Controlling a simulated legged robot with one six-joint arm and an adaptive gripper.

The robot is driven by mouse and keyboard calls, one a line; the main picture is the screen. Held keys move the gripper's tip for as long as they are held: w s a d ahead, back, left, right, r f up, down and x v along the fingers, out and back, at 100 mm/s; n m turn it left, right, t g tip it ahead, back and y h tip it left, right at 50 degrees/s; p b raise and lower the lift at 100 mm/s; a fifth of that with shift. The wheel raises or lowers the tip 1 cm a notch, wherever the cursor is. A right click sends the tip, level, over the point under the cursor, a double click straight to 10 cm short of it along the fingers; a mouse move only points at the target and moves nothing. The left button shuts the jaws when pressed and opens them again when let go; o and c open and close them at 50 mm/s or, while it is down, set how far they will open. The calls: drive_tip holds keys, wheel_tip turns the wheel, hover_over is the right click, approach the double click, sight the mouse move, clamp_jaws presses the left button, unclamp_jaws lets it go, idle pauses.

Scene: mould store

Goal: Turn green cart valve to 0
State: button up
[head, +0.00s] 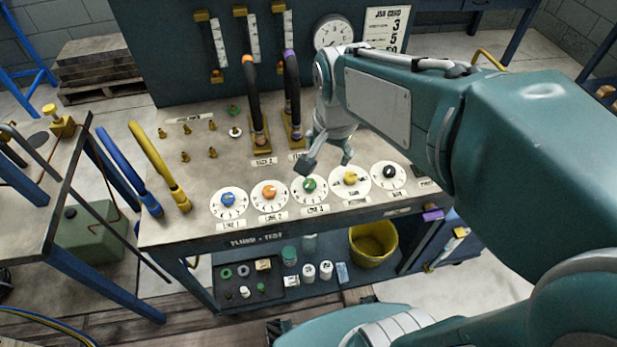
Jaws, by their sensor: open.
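The green valve knob (309,185) sits on a round white dial at the front of the bench, the middle one in a row of dials. The dial numbers and the knob's pointer are too small to read. My gripper (328,165) hangs above the bench, just behind and a little right of the green knob. Its two fingers are spread apart with nothing between them, and it looks clear of the knob.
Blue (228,199) and orange (269,192) knobs sit left of the green one; yellow (350,177) and black (388,171) knobs sit right. Two upright black hoses (257,108) stand behind. Yellow (160,166) and blue (128,172) handles rise at the left edge. A yellow bucket (372,258) stands below.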

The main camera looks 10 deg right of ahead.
sight(309, 183)
drive_tip(key=w+a+f+m+g, duration=0.2)
drive_tip(key=w+f+m, duration=0.4)
drive_tip(key=w+f, duration=0.2)
drive_tip(key=f, duration=1.1)
drive_tip(key=shift+s+d, duration=0.1)
drive_tip(key=shift+d, duration=0.15)
clamp_jaws()
